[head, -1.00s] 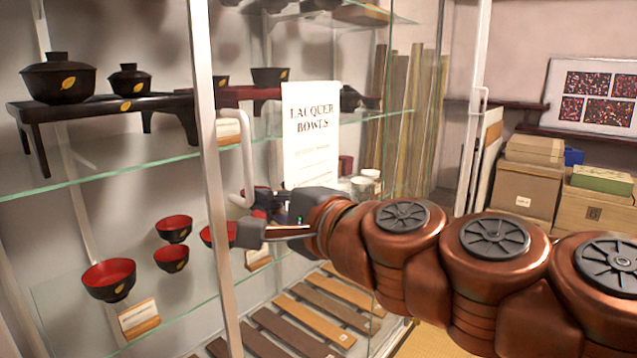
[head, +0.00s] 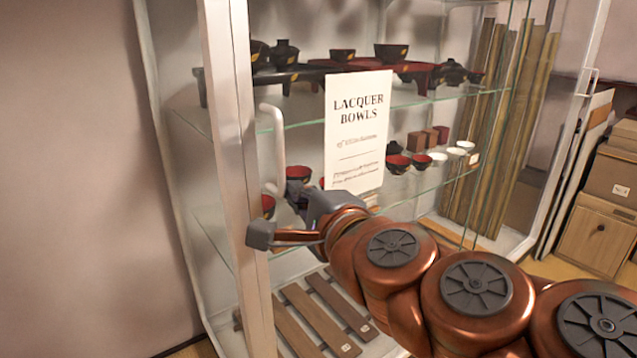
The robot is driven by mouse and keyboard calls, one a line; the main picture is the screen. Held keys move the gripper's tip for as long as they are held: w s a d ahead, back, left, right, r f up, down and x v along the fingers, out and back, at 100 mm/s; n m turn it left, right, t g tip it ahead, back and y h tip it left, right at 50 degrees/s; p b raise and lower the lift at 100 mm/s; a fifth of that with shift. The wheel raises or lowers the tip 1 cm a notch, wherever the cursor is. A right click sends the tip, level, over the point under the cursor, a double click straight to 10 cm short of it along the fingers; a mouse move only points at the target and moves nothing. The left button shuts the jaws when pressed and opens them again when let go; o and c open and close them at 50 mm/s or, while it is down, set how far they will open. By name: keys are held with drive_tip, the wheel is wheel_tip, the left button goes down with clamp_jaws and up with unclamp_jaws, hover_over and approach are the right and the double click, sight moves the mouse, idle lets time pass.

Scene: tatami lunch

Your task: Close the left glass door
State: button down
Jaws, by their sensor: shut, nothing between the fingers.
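The left glass door shows as a thick pale upright frame (head: 228,110) with a white bar handle (head: 272,150) beside it. A white "LACQUER BOWLS" sign (head: 357,130) is to the right of the handle and seems to be on the door's glass. A gap shows between the upright and the cabinet's left end post (head: 158,130). My gripper (head: 262,236) is shut and empty. It overlaps the upright just below the handle; I cannot tell whether it touches. My orange arm reaches in from the lower right and hides part of the cabinet.
Glass shelves hold dark lacquerware (head: 285,53) and red-lined bowls (head: 398,163). Wooden slats (head: 325,305) lie low inside. Another door handle (head: 588,82) shows at right, with boxes (head: 590,235) beyond it. A bare wall (head: 70,180) is at left.

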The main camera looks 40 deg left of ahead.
drive_tip(key=shift+s, duration=0.35)
drive_tip(key=shift+s+a, duration=0.1)
drive_tip(key=shift+s, duration=0.05)
drive_tip(key=shift+f, duration=0.1)
drive_tip(key=w, duration=0.4)
drive_tip(key=shift+w+d+f+b, duration=0.3)
drive_tip(key=shift+d+b, duration=0.05)
drive_tip(key=p+v, duration=0.1)
drive_tip(key=v, duration=0.8)
drive_tip(key=shift+s+d, duration=0.2)
drive_tip(key=shift+d, duration=0.15)
drive_tip(key=shift+r, duration=0.1)
